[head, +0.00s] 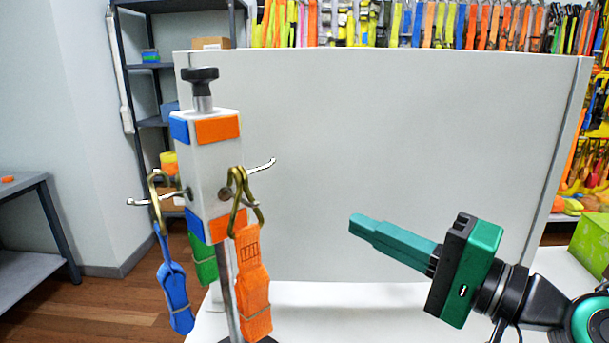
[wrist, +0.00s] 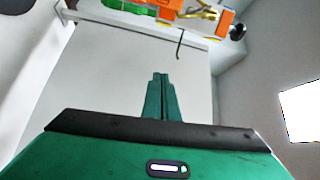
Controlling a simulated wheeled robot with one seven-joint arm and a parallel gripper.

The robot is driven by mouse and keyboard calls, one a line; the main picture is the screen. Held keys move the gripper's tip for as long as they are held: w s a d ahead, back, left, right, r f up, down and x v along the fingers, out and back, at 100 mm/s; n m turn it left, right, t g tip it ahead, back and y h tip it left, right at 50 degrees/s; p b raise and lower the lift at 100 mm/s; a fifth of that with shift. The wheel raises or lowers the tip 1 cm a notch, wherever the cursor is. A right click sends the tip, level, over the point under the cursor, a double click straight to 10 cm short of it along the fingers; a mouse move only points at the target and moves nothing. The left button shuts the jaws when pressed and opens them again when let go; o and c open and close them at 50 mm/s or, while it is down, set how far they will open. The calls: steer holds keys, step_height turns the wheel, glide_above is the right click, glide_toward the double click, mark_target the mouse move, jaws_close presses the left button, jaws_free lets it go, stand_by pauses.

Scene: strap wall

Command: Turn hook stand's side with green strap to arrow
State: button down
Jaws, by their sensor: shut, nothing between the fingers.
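The hook stand (head: 212,155) is a white square block with a black knob on top, on a metal pole. An orange strap (head: 252,290) hangs from a hook on its front-right face, which has orange patches. A blue strap (head: 174,297) hangs from a hook on its left face, with blue patches. The green strap (head: 203,262) hangs behind, mostly hidden; green also shows at the top of the wrist view (wrist: 125,5). I see no arrow. My gripper (head: 356,224) is shut and empty, right of the stand and apart from it, pointing left. Its fingers show in the wrist view (wrist: 160,77).
A large light-grey panel (head: 400,130) stands behind the stand and my gripper. The white table (head: 335,310) is clear between them. A green box (head: 592,238) is at the far right. Shelves (head: 150,65) and a side table (head: 25,265) are at the left.

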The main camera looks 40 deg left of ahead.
steer(key=a+r, duration=0.2)
steer(key=a, duration=0.5)
steer(key=a+r+m+y, duration=0.1)
steer(key=a+r, duration=0.2)
steer(key=a, duration=0.5)
steer(key=shift+a, duration=0.15)
